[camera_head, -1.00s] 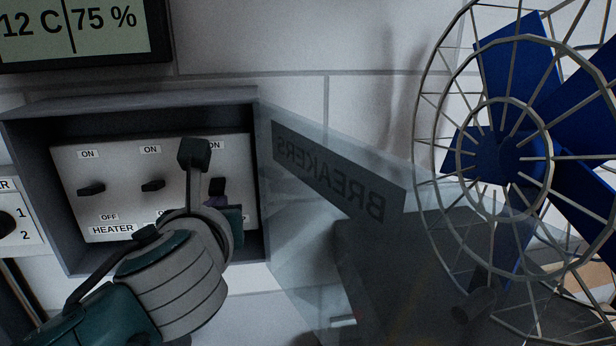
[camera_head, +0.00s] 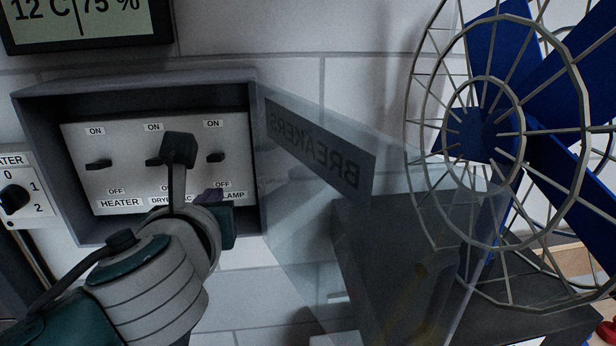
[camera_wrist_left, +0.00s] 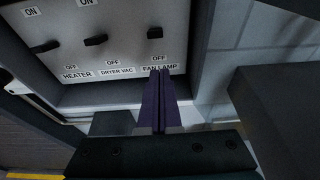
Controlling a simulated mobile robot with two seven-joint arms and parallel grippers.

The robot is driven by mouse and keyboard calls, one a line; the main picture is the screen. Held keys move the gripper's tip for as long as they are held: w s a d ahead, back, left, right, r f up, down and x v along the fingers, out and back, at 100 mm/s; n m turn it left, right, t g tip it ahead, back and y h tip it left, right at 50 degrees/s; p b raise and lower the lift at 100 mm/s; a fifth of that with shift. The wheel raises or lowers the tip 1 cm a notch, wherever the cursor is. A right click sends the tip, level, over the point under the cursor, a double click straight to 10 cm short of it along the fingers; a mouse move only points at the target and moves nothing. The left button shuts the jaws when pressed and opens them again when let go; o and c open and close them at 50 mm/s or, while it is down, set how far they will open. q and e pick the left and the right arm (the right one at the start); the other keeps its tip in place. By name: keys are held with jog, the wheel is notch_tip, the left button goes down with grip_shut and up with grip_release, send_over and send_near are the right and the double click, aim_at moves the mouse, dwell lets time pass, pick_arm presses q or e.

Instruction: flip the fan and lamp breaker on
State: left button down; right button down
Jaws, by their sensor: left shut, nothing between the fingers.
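The fan and lamp breaker (camera_head: 215,157) is the rightmost of three dark levers on a pale panel in the open breaker box (camera_head: 257,165). Its ON label is above it and its OFF label below. It also shows in the left wrist view (camera_wrist_left: 157,30); I cannot tell for sure which way it is set. My left gripper (camera_head: 209,195) has its purple fingers shut and empty, in front of the panel's lower right. My right gripper is not in view.
The heater lever (camera_head: 98,165) and dryer/vac lever (camera_head: 155,162) sit to the left. The clear BREAKERS door (camera_head: 318,148) stands open at the right. Beyond it is a caged blue fan (camera_head: 482,135). A heater knob (camera_head: 14,199) is at far left, a display (camera_head: 85,18) above.

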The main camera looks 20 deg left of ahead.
pick_arm(q)
jog(key=s+d+r, duration=0.1)
jog(key=s, duration=0.1)
jog(key=s+d+r, duration=0.1)
jog(key=s+r, duration=0.1)
jog(key=shift+d+r, duration=0.1)
jog(key=shift+r, duration=0.1)
dwell(0.4)
